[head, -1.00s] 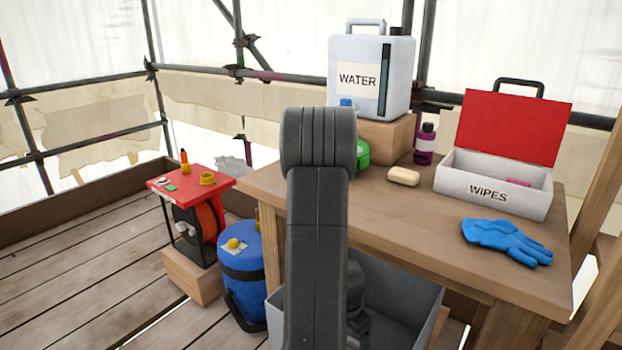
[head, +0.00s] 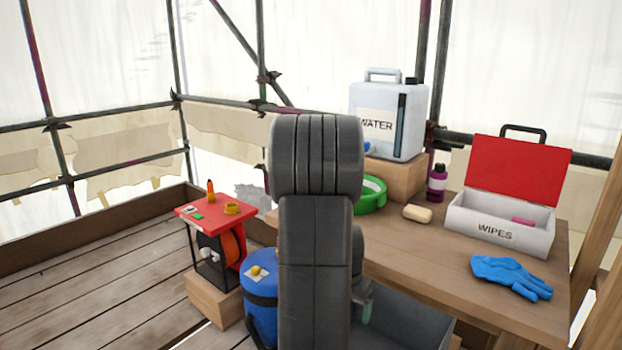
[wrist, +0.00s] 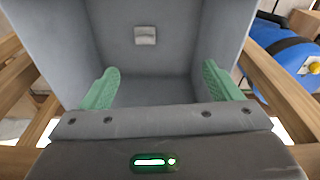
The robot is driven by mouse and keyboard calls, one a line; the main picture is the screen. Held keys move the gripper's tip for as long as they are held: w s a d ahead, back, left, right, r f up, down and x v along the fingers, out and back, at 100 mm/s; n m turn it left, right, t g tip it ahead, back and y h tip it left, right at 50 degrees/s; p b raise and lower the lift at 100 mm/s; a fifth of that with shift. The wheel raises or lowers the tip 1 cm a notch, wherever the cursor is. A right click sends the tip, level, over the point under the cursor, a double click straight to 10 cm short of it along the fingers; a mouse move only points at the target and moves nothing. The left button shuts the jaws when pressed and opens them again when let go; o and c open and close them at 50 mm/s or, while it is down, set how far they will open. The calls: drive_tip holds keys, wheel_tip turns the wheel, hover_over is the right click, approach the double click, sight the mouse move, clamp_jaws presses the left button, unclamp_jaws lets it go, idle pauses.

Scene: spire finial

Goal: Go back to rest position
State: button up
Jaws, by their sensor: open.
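My gripper (wrist: 157,88) shows in the wrist view with its two green fingers wide apart and nothing between them. It points into a grey open bin (wrist: 150,75), whose walls and floor fill the middle of that view. In the head view my arm stands upright in the centre and hides part of the workbench; a small green part of the gripper shows low beside it, over the grey bin (head: 405,318).
A blue drum (head: 260,300) and red-topped reel (head: 217,212) stand left. Planks at far left are clear.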

drive_tip(key=shift+w+a+r+n, duration=0.1)
drive_tip(key=shift+a+r+n, duration=0.05)
drive_tip(key=shift+r, duration=0.4)
drive_tip(key=shift+a+r+n, duration=0.15)
drive_tip(key=shift+r, duration=0.4)
